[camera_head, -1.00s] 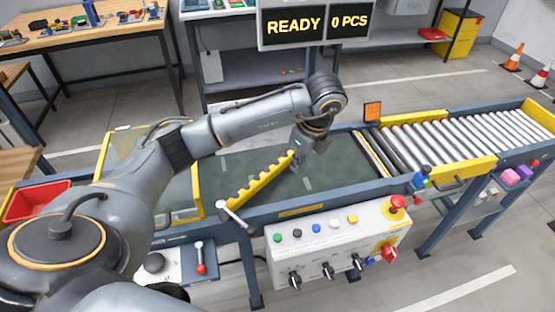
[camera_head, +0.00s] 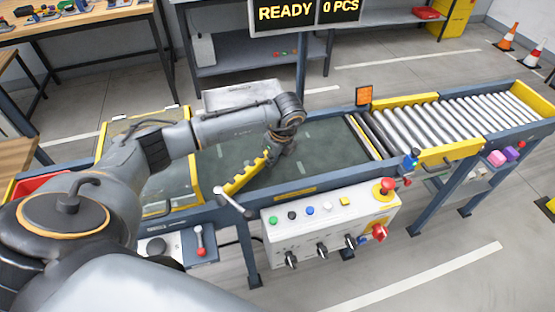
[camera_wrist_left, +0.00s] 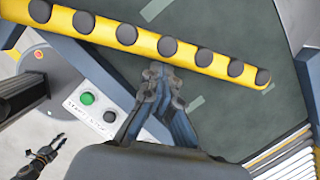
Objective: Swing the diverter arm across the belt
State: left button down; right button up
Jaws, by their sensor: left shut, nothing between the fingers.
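The diverter arm is a yellow bar with black rollers (camera_head: 245,175). It lies at a slant over the dark green belt (camera_head: 320,158) from its near-left edge. In the left wrist view the bar (camera_wrist_left: 205,60) runs across the top. My left gripper (camera_head: 275,160) is shut and empty, low over the belt at the bar's far end. In the left wrist view the closed fingertips (camera_wrist_left: 160,76) are at the bar's near edge; I cannot tell if they touch. A small dark claw, seemingly my right gripper (camera_wrist_left: 60,142), shows at lower left.
A control box (camera_head: 330,228) with buttons and a red stop knob stands in front of the belt. A white-handled lever (camera_head: 232,202) is at the bar's near end. A roller conveyor (camera_head: 440,118) continues right. A sign reads READY, 0 PCS (camera_head: 305,12).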

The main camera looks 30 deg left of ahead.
aim_at(262, 153)
pick_arm(q)
jog(key=shift+w+a+f, duration=0.1)
jog(key=shift+a, duration=0.05)
jog(key=a+n, duration=0.1)
jog(key=a+n+b, duration=0.1)
jog(key=a+b, duration=0.1)
jog(key=a, duration=0.1)
jog(key=shift+w+n+g, duration=0.4)
